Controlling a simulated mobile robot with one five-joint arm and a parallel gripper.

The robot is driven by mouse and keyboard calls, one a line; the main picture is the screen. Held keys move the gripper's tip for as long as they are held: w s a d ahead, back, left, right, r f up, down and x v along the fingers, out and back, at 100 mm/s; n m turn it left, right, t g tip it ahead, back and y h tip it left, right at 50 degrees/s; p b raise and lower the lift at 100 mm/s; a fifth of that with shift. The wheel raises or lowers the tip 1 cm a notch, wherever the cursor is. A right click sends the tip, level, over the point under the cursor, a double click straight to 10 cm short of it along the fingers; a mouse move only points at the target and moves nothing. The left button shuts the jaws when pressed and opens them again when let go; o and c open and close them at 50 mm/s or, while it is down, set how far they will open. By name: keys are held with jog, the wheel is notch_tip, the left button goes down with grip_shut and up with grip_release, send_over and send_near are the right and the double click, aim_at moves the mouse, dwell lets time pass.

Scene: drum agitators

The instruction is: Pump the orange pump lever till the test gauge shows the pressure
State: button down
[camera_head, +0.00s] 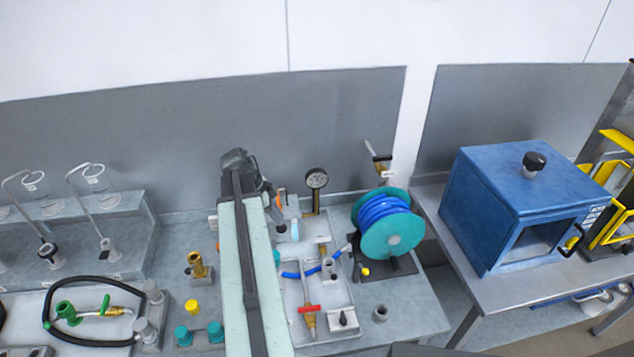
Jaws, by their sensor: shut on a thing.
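The test gauge (316,179) is a small round dial on a brass stem, upright at the back of the bench. Its needle is too small to read. A small orange part, which looks like the pump lever (281,193), shows just left of the gauge. My arm reaches over the bench and its wrist bends down at the back. My gripper (277,220) is beside the orange part, small and partly hidden by my arm. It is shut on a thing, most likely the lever. The pump's body is mostly hidden behind my arm.
A grey tray (346,322) holds a red-handled brass valve (308,317) and blue hose. A teal reel with blue hose (388,222) stands right of it. A blue cabinet (510,200) is on the right table.

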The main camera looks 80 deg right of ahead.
notch_tip(320, 180, up, 7)
jog(key=d+p, duration=0.1)
jog(key=p, duration=0.6)
jog(key=w+a+r+p, duration=0.2)
jog(key=a+r+p, duration=0.2)
jog(key=a, duration=0.3)
jog(key=shift+w+a+p, duration=0.15)
jog(key=shift+w+p, duration=0.2)
jog(key=shift+p, duration=0.05)
jog(key=shift+s, duration=0.1)
